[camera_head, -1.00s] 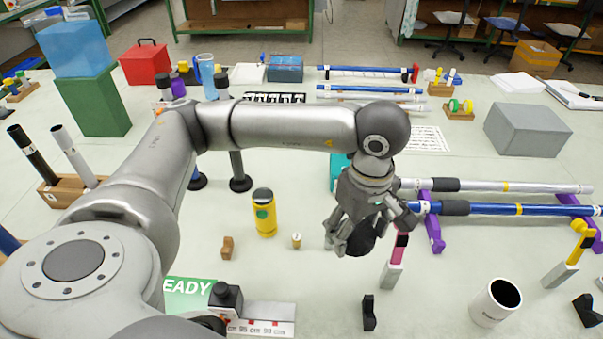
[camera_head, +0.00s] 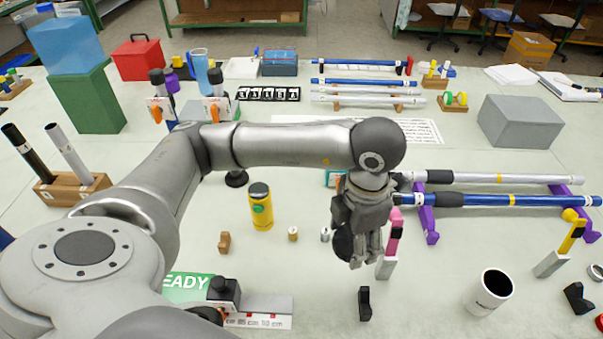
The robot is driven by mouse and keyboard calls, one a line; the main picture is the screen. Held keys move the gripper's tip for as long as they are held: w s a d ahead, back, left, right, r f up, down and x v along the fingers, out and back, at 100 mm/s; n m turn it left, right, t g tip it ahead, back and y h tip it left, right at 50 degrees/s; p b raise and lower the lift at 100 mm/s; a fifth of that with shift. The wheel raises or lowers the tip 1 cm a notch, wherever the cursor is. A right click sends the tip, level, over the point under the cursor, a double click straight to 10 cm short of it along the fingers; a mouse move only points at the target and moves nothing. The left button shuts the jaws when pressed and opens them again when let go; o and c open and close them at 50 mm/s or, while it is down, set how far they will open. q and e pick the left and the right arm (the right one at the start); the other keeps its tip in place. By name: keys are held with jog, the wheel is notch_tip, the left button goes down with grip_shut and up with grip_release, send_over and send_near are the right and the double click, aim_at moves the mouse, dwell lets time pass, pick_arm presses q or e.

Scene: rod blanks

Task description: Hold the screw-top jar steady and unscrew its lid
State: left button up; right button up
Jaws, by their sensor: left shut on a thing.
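My left gripper (camera_head: 358,248) hangs from the left arm over the middle of the table, fingers pointing down. It is shut on a dark rounded thing (camera_head: 343,243), which shows at the left of the fingers. The fingers hide much of this thing, and I cannot tell for sure whether it is the jar or its lid. A yellow cylinder with a black top and a green round mark (camera_head: 261,208) stands upright to the left, apart from the gripper. My right gripper is not in view.
A pink and grey tool (camera_head: 393,238) stands close to the right of the gripper. Silver and blue rods (camera_head: 500,199) lie on purple supports (camera_head: 427,218) at the right. A white cup (camera_head: 490,292) and a small black holder (camera_head: 365,303) stand in front.

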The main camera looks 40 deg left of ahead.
pick_arm(q)
jog(key=n, duration=0.5)
jog(key=shift+s+d+f+n, duration=0.2)
jog(key=shift+d+f+n, duration=0.05)
jog(key=shift+f+n, duration=0.05)
jog(key=n, duration=0.5)
jog(key=shift+s+d+f, duration=0.15)
jog(key=shift+s+f, duration=0.1)
jog(key=shift+f, duration=0.05)
jog(key=n, duration=0.6)
jog(key=shift+s+d+f+p, duration=0.1)
jog(key=shift+s+f+p, duration=0.15)
jog(key=shift+f+p, duration=0.1)
jog(key=w+a+f+n, duration=0.2)
jog(key=w+f, duration=0.1)
jog(key=w+a+f+n+p, duration=0.1)
jog(key=w+a+f+n, duration=0.1)
jog(key=w+f, duration=0.1)
jog(key=w+a+f+n+p, duration=0.1)
jog(key=w+f+n, duration=0.1)
jog(key=w, duration=0.3)
jog(key=shift+a+f, duration=0.4)
jog(key=shift+f, duration=0.2)
jog(key=shift+w+a+f+p, duration=0.3)
jog(key=shift+w+f+p, duration=0.15)
jog(key=shift+f, duration=0.35)
notch_tip(320, 180, down, 2)
jog(key=shift+f+p, duration=0.1)
jog(key=shift+p, duration=0.4)
jog(key=shift+f, duration=0.25)
